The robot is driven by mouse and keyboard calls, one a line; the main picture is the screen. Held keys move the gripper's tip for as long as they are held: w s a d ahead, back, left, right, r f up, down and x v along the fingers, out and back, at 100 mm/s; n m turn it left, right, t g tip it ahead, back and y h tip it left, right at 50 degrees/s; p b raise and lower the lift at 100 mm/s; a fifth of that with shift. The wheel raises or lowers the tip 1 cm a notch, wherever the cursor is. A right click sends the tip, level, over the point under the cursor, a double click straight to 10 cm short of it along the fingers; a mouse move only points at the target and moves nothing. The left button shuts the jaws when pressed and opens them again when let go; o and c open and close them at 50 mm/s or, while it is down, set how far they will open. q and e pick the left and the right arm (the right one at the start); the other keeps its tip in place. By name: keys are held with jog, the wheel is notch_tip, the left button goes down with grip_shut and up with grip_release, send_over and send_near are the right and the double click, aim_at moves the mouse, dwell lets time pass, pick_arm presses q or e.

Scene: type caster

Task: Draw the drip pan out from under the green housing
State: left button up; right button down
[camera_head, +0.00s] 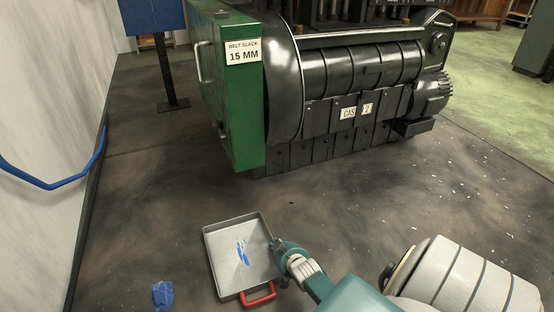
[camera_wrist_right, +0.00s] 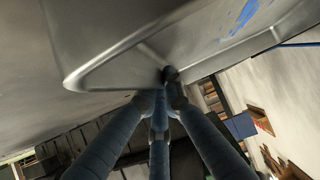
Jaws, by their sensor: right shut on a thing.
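The drip pan (camera_head: 224,262) is a shallow grey metal tray with blue smears inside and a red handle (camera_head: 259,294) on its near side. It lies on the floor in front of the green housing (camera_head: 244,118), with clear floor between them. My right gripper (camera_head: 277,244) is shut on the pan's right rim. In the right wrist view its fingertips (camera_wrist_right: 171,76) meet at the rim of the pan (camera_wrist_right: 95,35), which fills the upper part of that view. My left gripper is in neither view.
A black machine with rollers (camera_head: 350,75) stands right of the housing. A blue crumpled rag (camera_head: 162,294) lies on the floor left of the pan. A pale wall (camera_head: 45,130) with a blue rail (camera_head: 60,184) bounds the left. Floor right of the pan is mostly clear, with pale specks.

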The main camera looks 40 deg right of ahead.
jog(key=c, duration=1.8)
grip_release()
jog(key=v, duration=1.2)
